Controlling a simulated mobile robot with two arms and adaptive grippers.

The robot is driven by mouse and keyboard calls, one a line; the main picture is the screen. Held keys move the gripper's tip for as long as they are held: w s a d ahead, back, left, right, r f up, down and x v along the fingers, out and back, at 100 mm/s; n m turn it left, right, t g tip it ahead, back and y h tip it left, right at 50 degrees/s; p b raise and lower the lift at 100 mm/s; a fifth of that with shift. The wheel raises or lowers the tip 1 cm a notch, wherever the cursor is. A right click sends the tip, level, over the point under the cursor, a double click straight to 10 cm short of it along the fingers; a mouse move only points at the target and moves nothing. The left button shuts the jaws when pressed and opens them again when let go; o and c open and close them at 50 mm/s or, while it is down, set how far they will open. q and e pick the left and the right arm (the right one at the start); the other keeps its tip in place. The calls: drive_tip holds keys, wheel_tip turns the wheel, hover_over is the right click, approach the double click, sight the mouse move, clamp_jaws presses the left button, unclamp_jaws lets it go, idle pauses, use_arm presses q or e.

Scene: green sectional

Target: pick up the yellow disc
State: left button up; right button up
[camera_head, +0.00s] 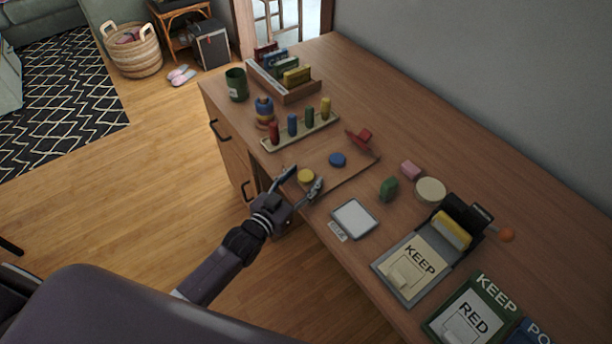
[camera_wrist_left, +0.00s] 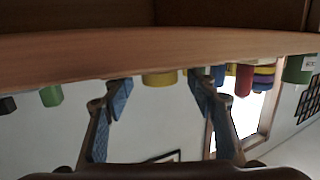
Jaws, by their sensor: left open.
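The yellow disc (camera_head: 306,176) lies on a thin brown board (camera_head: 337,185) near the desk's front edge. My left gripper (camera_head: 303,177) is open, reaching in from the front, with one finger to the left of the disc and the other to its right. In the left wrist view, which looks upside down, the yellow disc (camera_wrist_left: 160,79) shows between the two blue-padded fingertips (camera_wrist_left: 158,91). Whether the fingers touch it I cannot tell. My right gripper is not in view.
A blue disc (camera_head: 337,159) and a red piece (camera_head: 362,137) are farther back. A peg tray (camera_head: 301,134) with coloured pegs stands behind to the left. A white-topped tray (camera_head: 354,218) and a green block (camera_head: 389,188) are to the right. The desk along the wall is mostly clear.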

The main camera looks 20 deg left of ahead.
use_arm(q)
drive_tip(key=c, duration=0.9)
drive_tip(key=shift+r, duration=0.1)
